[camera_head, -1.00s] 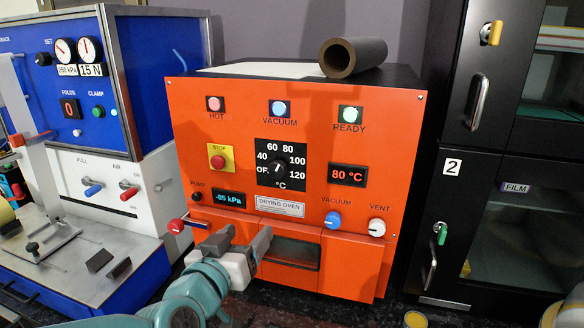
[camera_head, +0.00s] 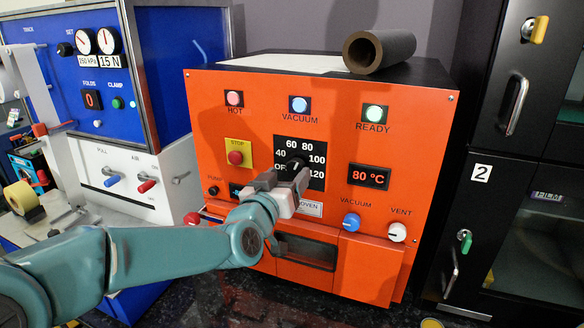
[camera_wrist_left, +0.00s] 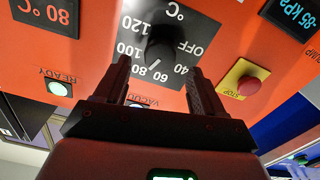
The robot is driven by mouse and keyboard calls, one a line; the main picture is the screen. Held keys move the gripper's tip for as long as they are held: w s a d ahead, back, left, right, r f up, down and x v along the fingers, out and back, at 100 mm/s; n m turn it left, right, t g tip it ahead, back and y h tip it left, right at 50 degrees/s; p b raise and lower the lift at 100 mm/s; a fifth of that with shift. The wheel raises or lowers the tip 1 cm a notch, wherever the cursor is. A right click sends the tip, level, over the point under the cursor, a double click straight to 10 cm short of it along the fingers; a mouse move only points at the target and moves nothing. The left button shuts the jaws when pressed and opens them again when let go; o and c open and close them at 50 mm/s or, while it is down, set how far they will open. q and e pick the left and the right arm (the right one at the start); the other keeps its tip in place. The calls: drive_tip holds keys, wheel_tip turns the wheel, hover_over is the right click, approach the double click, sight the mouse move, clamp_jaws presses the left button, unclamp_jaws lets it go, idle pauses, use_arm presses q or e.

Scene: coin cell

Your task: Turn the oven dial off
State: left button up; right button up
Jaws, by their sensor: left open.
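The oven dial (camera_head: 296,162) is a black knob on a black square scale plate, on the front of the orange drying oven (camera_head: 415,120). The scale runs from OFF to 120 °C. In the left wrist view the dial (camera_wrist_left: 160,45) appears upside down, its white mark pointing towards the 60–80 part. My left gripper (camera_head: 284,181) is open just in front of the dial's lower part and hides some of the plate. In the left wrist view the gripper (camera_wrist_left: 158,78) has its two fingers spread, with the knob beyond and between their tips. My right gripper is not in view.
A red stop button (camera_head: 235,157) sits left of the dial, and an 80 °C display (camera_head: 369,176) right. Blue vacuum (camera_head: 351,222) and white vent (camera_head: 397,232) knobs are below. A brown tube (camera_head: 379,50) lies on top. A black cabinet (camera_head: 500,130) stands at the right.

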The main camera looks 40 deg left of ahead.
sight(294, 169)
use_arm(q)
drive_tip(key=shift+x, duration=1.6)
